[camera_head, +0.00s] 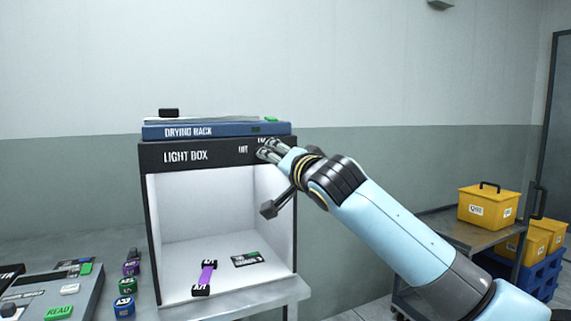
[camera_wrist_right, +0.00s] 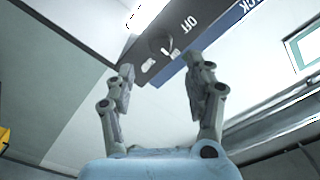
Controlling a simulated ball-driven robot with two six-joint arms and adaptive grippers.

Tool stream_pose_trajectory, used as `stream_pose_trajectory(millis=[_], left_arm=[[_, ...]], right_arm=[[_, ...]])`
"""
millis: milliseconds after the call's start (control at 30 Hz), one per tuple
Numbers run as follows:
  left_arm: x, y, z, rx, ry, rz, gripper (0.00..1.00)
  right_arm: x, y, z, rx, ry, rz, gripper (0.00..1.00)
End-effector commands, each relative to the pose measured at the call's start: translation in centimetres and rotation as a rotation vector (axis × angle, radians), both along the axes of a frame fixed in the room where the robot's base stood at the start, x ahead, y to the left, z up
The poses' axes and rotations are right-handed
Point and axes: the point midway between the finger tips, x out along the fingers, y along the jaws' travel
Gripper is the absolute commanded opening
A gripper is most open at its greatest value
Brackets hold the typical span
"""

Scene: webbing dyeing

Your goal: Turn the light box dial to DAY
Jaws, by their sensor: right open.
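The light box (camera_head: 221,151) stands on the bench, with a black front band and a lit white inside. Its dial (camera_wrist_right: 157,43) shows in the right wrist view as a dark round knob on the band, with an OFF label beside it. Which way the dial points is not clear. In the head view the dial is hidden behind my right gripper (camera_head: 268,150), which is at the right end of the band. In the wrist view the right gripper (camera_wrist_right: 160,66) is open, its fingers spread to either side below the dial, with nothing between them. My left gripper is not in view.
A blue drying rack (camera_head: 215,131) lies on top of the light box. A purple webbing piece (camera_head: 208,273) and a dark card (camera_head: 247,259) lie inside. Several spools (camera_head: 124,305) and a control panel (camera_head: 50,290) are at left. Yellow bins (camera_head: 487,207) stand at right.

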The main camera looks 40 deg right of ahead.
Motion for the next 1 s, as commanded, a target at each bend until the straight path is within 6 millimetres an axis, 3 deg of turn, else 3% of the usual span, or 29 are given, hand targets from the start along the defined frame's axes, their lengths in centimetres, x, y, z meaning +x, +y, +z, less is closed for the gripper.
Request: stream_pose_trajectory(millis=[100, 300, 867, 933, 1000], left_arm=[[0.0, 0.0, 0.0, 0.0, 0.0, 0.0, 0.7], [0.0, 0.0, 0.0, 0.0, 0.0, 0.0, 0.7], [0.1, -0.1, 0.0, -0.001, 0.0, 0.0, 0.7], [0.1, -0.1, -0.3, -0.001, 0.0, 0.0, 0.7], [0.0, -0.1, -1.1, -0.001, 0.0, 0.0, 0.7]], right_arm=[[-2.2, 0.5, -0.1, -0.003, 0.001, 0.001, 0.53], [-4.0, 1.0, 0.0, -0.001, 0.0, 0.0, 0.53], [-4.1, 1.0, 0.0, 0.0, 0.001, -0.001, 0.53], [-4.3, 1.0, -0.8, 0.002, 0.01, 0.0, 0.53], [-4.7, 1.3, -3.1, 0.017, 0.034, 0.0, 0.53]])
